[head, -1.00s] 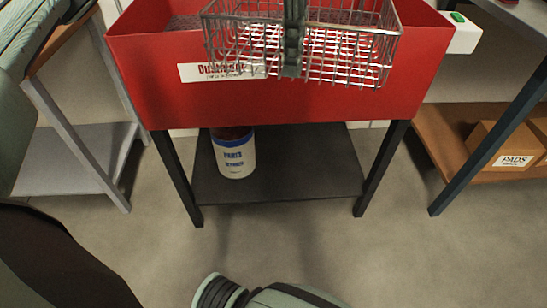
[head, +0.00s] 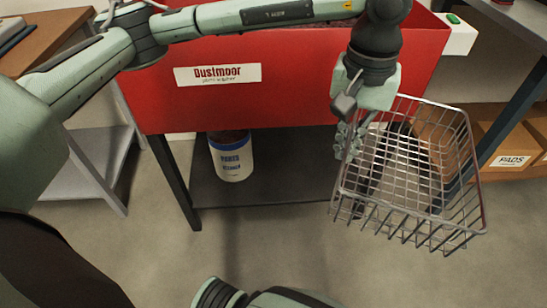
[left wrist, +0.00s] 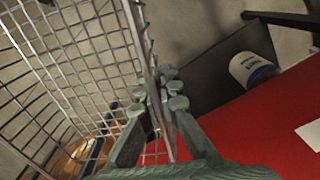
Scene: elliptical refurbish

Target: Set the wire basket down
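The wire basket (head: 410,180) hangs tilted in the air at the right of the head view, in front of the red parts washer (head: 290,75). My left gripper (head: 347,150) is at the basket's left side. In the left wrist view its fingers (left wrist: 163,100) close around the rim of the basket (left wrist: 80,80). No surface shows directly under the basket; floor is seen below and behind it. The basket looks empty. My right gripper does not show in either view.
A white parts cleaner bucket (head: 231,157) stands on the washer's dark lower shelf (head: 265,185). Boxes marked PADS (head: 512,160) sit on a low wooden shelf at the right. A grey-legged table (head: 100,170) stands at the left. Floor in front is clear.

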